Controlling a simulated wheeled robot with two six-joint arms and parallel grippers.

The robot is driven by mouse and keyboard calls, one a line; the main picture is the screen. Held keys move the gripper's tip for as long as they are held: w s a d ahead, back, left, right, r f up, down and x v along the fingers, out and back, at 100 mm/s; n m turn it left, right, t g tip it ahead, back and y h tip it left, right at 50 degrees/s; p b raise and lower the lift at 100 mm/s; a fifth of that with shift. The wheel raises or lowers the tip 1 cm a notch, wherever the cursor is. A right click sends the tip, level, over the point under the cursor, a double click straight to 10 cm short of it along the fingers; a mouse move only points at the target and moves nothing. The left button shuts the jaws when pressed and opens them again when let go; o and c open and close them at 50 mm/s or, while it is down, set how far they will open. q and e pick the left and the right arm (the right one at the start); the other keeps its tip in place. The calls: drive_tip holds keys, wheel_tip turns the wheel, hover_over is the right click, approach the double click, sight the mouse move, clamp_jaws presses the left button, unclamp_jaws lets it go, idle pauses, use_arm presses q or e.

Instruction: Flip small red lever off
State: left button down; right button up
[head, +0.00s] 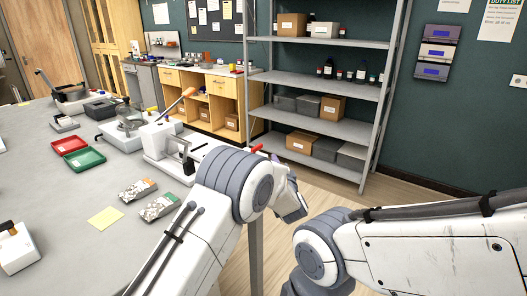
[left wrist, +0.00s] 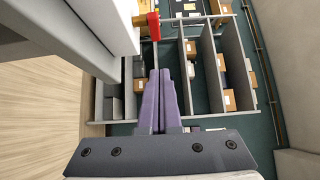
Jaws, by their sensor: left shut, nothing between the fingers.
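A small red lever (head: 256,148) shows just above my left arm's grey joint in the head view; my arm hides what it is mounted on. In the left wrist view the red lever (left wrist: 152,24) sticks out beside a pale grey body at the top, ahead of and slightly left of the fingertips. My left gripper (head: 297,208) is partly hidden behind its own arm, past the table's edge. In the left wrist view its fingers (left wrist: 160,74) are together with nothing between them, and appear apart from the lever. My right gripper is not in view.
The grey table (head: 60,220) carries a white press-like device (head: 170,145), red (head: 70,145) and green trays (head: 84,161), two small boxes and a yellow note (head: 105,218). A metal shelf (head: 318,85) with boxes and bottles stands behind. Wooden floor lies between them.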

sight(261, 146)
use_arm(q)
drive_tip(key=w+a, duration=0.1)
drive_tip(key=w, duration=0.1)
drive_tip(key=w+a, duration=0.1)
drive_tip(key=w, duration=0.1)
drive_tip(key=w+a, duration=0.1)
drive_tip(key=w, duration=0.1)
drive_tip(key=shift+p, duration=0.35)
drive_tip(key=shift+w+a, duration=0.4)
drive_tip(key=shift+a, duration=0.1)
